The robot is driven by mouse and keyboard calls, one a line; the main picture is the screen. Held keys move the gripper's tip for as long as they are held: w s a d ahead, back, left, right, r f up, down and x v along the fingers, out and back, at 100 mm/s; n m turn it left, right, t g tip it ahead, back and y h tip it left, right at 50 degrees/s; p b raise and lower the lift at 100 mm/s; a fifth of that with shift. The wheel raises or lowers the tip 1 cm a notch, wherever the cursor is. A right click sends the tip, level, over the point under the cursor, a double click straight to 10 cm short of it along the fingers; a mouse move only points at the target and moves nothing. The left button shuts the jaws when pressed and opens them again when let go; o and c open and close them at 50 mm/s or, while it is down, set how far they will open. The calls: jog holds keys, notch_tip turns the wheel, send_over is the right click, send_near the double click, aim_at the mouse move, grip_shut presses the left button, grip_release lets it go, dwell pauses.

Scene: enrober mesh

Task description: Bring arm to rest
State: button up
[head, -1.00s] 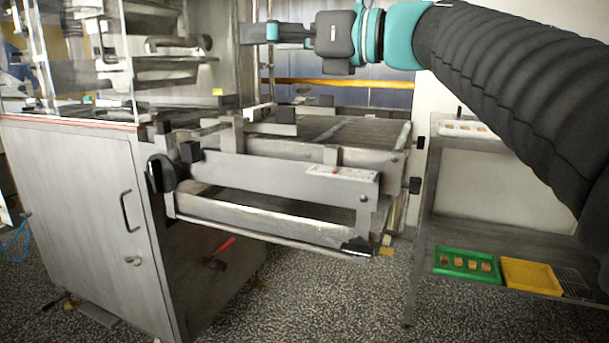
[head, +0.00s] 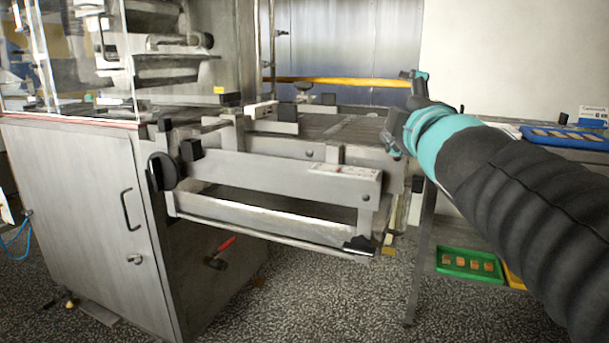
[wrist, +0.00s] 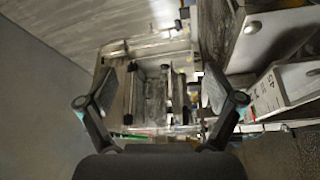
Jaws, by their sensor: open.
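My gripper (head: 408,112) is at the end of my black-sleeved arm, by the right end of the machine's mesh conveyor in the head view. Its teal fingers are spread apart. In the wrist view my gripper (wrist: 160,105) shows two grey finger pads wide apart with nothing between them. The enrober machine (head: 75,190) stands at the left, with its metal conveyor frame (head: 280,180) reaching out to the right. In the head view I cannot tell whether my gripper touches the frame.
A side table (head: 425,245) stands at the right, partly hidden by my arm. A blue tray (head: 565,137) is on top. A green tray (head: 455,265) with several brown pieces and a yellow tray (head: 513,277) are on the lower shelf. Speckled floor (head: 300,300) is clear in front.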

jog(key=s+d+f+m+g+h, duration=0.1)
jog(key=f+m, duration=0.1)
jog(key=f, duration=0.1)
jog(key=s+d+f+m+g, duration=0.1)
jog(key=f+m, duration=0.1)
jog(key=f, duration=0.2)
jog(key=s+d+f+m+g+h, duration=0.1)
jog(key=f+m, duration=0.1)
jog(key=f, duration=0.1)
jog(key=shift+s+d+f+g+h, duration=0.25)
jog(key=shift+d+f+g+h, duration=0.05)
jog(key=shift+f, duration=0.1)
jog(key=s+a+f+m+g, duration=0.1)
jog(key=s+f+m+g, duration=0.4)
jog(key=s+f, duration=0.3)
jog(key=s+a+f+m+g+y, duration=0.1)
jog(key=s+f+m+g, duration=0.4)
jog(key=f, duration=1.2)
jog(key=s, duration=0.4)
jog(key=shift+s+a+y, duration=0.25)
jog(key=shift+a+y, duration=0.05)
jog(key=shift+a, duration=0.05)
